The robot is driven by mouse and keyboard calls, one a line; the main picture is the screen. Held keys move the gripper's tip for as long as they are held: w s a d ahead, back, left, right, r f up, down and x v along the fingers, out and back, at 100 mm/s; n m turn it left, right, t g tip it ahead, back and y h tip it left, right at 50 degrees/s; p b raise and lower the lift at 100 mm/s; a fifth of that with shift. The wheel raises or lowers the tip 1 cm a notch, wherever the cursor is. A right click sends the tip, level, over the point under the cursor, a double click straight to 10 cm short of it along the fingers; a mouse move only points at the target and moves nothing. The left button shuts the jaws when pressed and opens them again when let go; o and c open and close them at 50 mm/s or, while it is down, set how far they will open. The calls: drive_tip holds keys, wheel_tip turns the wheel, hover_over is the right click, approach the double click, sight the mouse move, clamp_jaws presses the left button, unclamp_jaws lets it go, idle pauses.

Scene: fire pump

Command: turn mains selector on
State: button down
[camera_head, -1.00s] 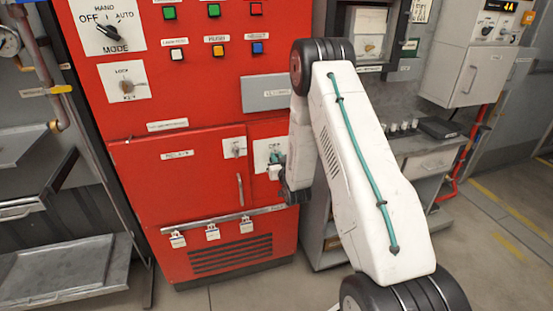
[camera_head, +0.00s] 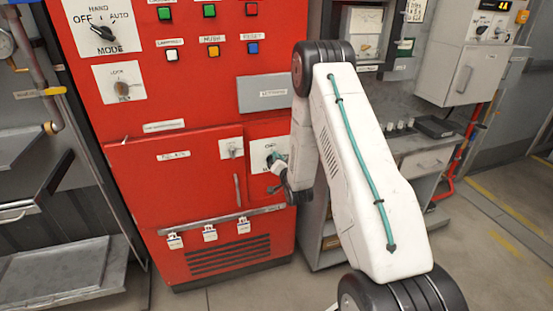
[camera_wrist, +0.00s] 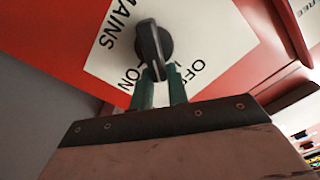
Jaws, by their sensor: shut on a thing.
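The mains selector is a black knob with a raised grip bar (camera_wrist: 153,45) on a white plate (camera_wrist: 205,38) lettered MAINS, ON and OFF. In the wrist view the bar's lower end lies between the ON and OFF lettering. My gripper (camera_wrist: 160,82) has two teal fingers closed around that lower end, one on each side. In the head view my gripper (camera_head: 277,163) is at the selector's white plate (camera_head: 258,150) on the red cabinet, and it hides most of the knob there.
The red cabinet (camera_head: 120,190) carries a mode switch (camera_head: 102,32), a key switch (camera_head: 122,88) and several coloured buttons. A grey bench (camera_head: 425,160) stands right of my arm.

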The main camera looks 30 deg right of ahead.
drive_tip(key=shift+s+f+m, duration=0.1)
drive_tip(key=shift+f+m, duration=0.4)
drive_tip(key=shift+m, duration=1.15)
drive_tip(key=shift+s+f+m, duration=0.1)
drive_tip(key=shift+f+m, duration=0.35)
drive_tip(key=shift+m, duration=1.15)
drive_tip(key=shift+f+m, duration=0.5)
drive_tip(key=shift+m, duration=1.15)
drive_tip(key=c, duration=1.7)
unclamp_jaws()
drive_tip(key=o, duration=0.3)
drive_tip(key=shift+w+a, duration=0.15)
drive_tip(key=shift+a, duration=0.1)
drive_tip(key=shift+o, duration=0.2)
drive_tip(key=v, duration=0.7)
drive_tip(key=shift+s+d+r, duration=0.2)
drive_tip(key=shift+s+r, duration=0.05)
drive_tip(key=shift+s, duration=0.2)
